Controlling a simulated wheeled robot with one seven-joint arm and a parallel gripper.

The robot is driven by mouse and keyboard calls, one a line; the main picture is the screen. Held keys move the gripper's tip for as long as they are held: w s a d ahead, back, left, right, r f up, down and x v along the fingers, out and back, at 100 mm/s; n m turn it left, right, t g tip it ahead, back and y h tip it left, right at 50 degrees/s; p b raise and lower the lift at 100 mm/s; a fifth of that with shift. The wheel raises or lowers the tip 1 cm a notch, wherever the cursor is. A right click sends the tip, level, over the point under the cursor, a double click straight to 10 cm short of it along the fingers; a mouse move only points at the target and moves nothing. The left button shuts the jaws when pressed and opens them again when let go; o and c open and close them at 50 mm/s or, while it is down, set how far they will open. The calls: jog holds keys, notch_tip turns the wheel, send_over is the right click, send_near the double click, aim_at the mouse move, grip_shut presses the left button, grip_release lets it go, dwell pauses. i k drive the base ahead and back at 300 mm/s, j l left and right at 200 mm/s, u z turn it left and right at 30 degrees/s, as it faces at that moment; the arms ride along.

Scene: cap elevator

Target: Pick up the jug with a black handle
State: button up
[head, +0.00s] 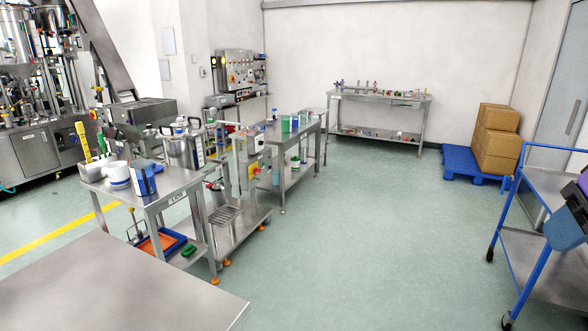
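I cannot make out for certain a jug with a black handle. A blue and white container (145,181) stands upright on the near steel table (171,192), beside a white tub (117,174). A steel pot (181,151) with dark handles is just behind that table. Small green vessels (285,125) stand on the steel table beyond (272,136). These are too small to show handles clearly. I cannot identify my gripper in this view. A black and dark blue shape is cut off at the right edge, and I cannot tell what it is.
A bare steel tabletop (110,288) fills the lower left. A blue-framed cart (540,266) stands at the right. Cartons (497,140) sit on a blue pallet (462,163). A steel bench (380,97) stands at the back wall. The green floor (370,235) in the middle is clear.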

aim_at(144, 179)
jog(key=i+l+z, duration=0.1)
jog(key=i+z, duration=0.15)
jog(key=i, duration=1.2)
jog(key=i+j+u, duration=0.2)
jog(key=i+u, duration=1.1)
jog(key=i, duration=0.15)
jog(key=i+l+u, duration=0.3)
jog(key=i+u, duration=0.4)
jog(key=u, duration=0.15)
jog(key=i+u, duration=0.35)
jog(key=i+l+u, duration=0.1)
jog(key=u, duration=0.3)
jog(key=i, duration=0.05)
